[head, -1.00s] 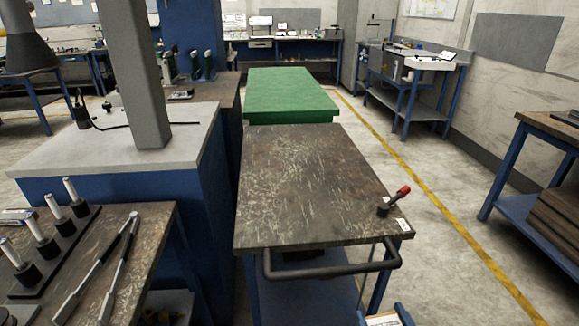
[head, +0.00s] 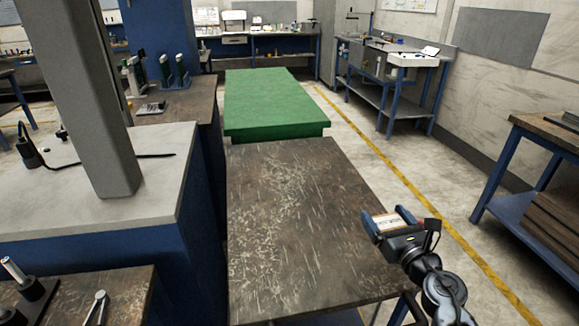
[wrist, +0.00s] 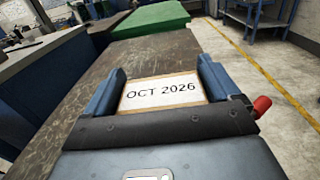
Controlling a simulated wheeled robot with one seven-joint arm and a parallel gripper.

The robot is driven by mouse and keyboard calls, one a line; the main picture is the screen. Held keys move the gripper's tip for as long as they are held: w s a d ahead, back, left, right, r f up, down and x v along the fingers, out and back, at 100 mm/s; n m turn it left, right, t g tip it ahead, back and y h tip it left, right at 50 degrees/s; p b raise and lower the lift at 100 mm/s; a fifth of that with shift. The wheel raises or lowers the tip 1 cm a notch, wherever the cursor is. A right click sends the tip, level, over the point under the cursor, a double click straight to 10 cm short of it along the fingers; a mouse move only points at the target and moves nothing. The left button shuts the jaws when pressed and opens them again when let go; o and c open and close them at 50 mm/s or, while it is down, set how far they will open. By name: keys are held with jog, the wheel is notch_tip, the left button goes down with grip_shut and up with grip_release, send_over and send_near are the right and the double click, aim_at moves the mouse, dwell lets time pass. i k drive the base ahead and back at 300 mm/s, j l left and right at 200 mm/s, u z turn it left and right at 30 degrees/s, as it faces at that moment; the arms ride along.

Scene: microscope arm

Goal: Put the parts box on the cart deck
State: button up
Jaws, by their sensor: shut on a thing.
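My gripper (head: 389,217) is shut on the parts box (head: 386,221), with one blue finger on each side of it. In the wrist view the box (wrist: 160,93) shows a white label reading "OCT 2026" with a thin tan border; the rest of it is hidden by the gripper. The cart deck (head: 285,225) is a dark, scratched, bare top in the middle of the head view. In that view the gripper and box appear over the deck's right edge. Their height above it is hard to tell.
A red-knobbed lever (wrist: 262,104) shows just right of my gripper in the wrist view. A green-topped table (head: 270,100) stands beyond the cart. A grey-topped blue bench (head: 150,205) with a thick post is close on the left. Open floor lies right of the cart.

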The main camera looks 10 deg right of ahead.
aim_at(295, 179)
jog(key=i, duration=1.3)
